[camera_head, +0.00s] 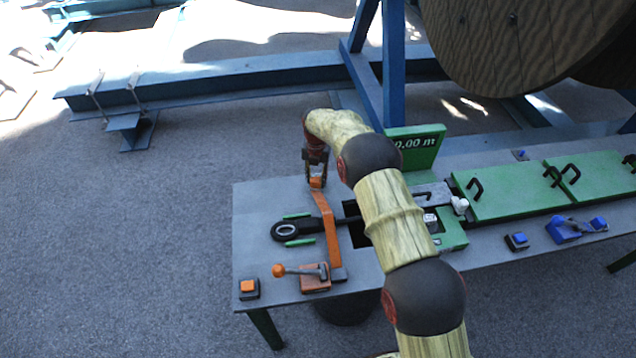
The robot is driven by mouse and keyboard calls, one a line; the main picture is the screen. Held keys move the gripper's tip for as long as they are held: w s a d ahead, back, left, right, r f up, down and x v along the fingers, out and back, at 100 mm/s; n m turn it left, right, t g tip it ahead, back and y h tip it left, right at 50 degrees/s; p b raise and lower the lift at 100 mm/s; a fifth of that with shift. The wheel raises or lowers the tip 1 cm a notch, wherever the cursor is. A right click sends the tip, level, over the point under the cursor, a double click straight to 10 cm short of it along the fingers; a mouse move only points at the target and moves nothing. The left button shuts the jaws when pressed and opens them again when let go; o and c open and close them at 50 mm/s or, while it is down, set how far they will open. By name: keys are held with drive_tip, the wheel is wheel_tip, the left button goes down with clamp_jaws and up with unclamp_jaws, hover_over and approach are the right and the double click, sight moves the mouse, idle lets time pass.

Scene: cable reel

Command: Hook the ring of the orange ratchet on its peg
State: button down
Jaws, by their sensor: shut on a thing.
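My gripper (316,178) is above the far left part of the grey table, pointing down. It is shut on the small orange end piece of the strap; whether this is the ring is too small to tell. An orange strap (326,222) runs from just below my gripper towards the near side of the table. It ends by the orange ratchet (314,279), which has a grey lever with an orange knob (279,270). I cannot make out the peg. My arm hides part of the table to the right.
A black eyelet (285,231) lies between two green bars left of the strap. An orange button box (248,288) stands at the table's (258,208) near left corner. A green display (417,146) and green covers (500,187) are to the right. A blue frame (240,80) stands behind.

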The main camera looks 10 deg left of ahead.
drive_tip(key=shift+f+b, duration=0.3)
drive_tip(key=shift+f, duration=0.2)
idle(0.6)
drive_tip(key=c, duration=1.3)
unclamp_jaws()
wheel_tip(320, 180, up, 12)
